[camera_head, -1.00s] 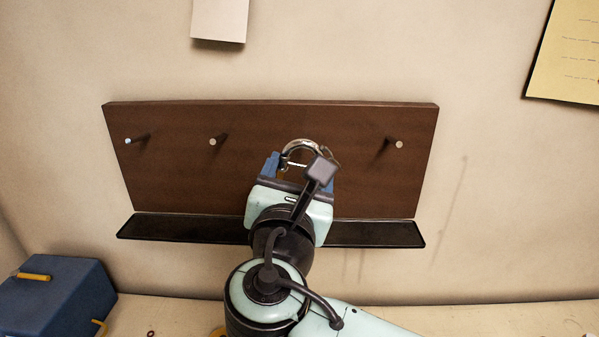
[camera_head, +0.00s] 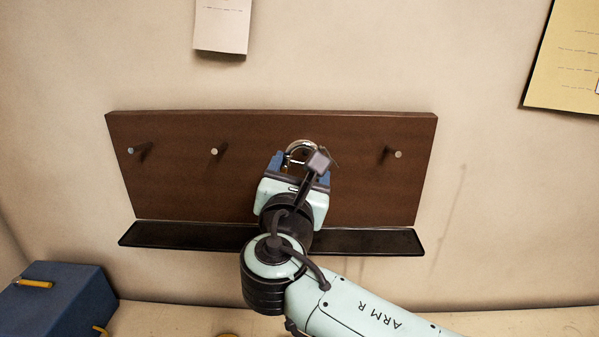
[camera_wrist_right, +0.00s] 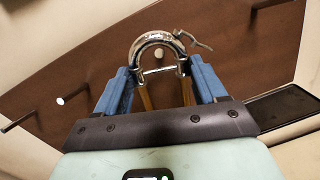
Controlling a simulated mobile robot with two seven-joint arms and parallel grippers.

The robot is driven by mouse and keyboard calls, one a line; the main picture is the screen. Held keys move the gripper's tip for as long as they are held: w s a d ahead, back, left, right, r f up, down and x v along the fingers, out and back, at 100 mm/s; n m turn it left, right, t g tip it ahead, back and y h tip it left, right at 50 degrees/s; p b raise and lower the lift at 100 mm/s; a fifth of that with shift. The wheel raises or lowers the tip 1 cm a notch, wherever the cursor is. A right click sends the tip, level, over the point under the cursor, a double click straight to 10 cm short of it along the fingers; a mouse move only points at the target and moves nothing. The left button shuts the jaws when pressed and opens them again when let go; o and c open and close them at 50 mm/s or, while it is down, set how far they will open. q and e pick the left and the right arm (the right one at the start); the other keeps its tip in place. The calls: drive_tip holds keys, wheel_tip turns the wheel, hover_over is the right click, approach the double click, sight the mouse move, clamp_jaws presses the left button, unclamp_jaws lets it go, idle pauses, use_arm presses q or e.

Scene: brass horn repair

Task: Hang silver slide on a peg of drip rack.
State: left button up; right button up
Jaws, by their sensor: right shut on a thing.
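The silver slide (camera_head: 302,146), a shiny U-shaped bow with a crosspiece and brass-coloured legs, is in my right gripper (camera_head: 299,165). In the right wrist view the slide (camera_wrist_right: 153,42) stands between the blue fingers of the gripper (camera_wrist_right: 160,90), bow outward. The drip rack (camera_head: 365,185) is a dark brown wall board with pegs. Its far left peg (camera_head: 131,150), second peg (camera_head: 215,151) and right peg (camera_head: 398,154) are bare. In the wrist view another peg's end (camera_wrist_right: 158,55) shows inside the bow; I cannot tell whether it passes through. My left gripper is out of view.
A black drip tray (camera_head: 375,242) runs below the board. A blue box (camera_head: 60,305) with yellow handles stands at the lower left. Papers hang on the wall above and at the right.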

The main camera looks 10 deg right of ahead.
drive_tip(key=shift+w+d+f+p, duration=0.1)
drive_tip(key=shift+w+d+f, duration=0.15)
drive_tip(key=shift+w, duration=0.5)
drive_tip(key=shift+w+d+f+p, duration=0.15)
drive_tip(key=shift+w+d, duration=0.05)
drive_tip(key=shift+w, duration=0.55)
drive_tip(key=shift+w+d+f+p, duration=0.1)
drive_tip(key=shift+w+d+f, duration=0.15)
drive_tip(key=shift+w, duration=0.5)
drive_tip(key=o, duration=1.7)
drive_tip(key=shift+w, duration=0.1)
drive_tip(key=shift+o, duration=0.2)
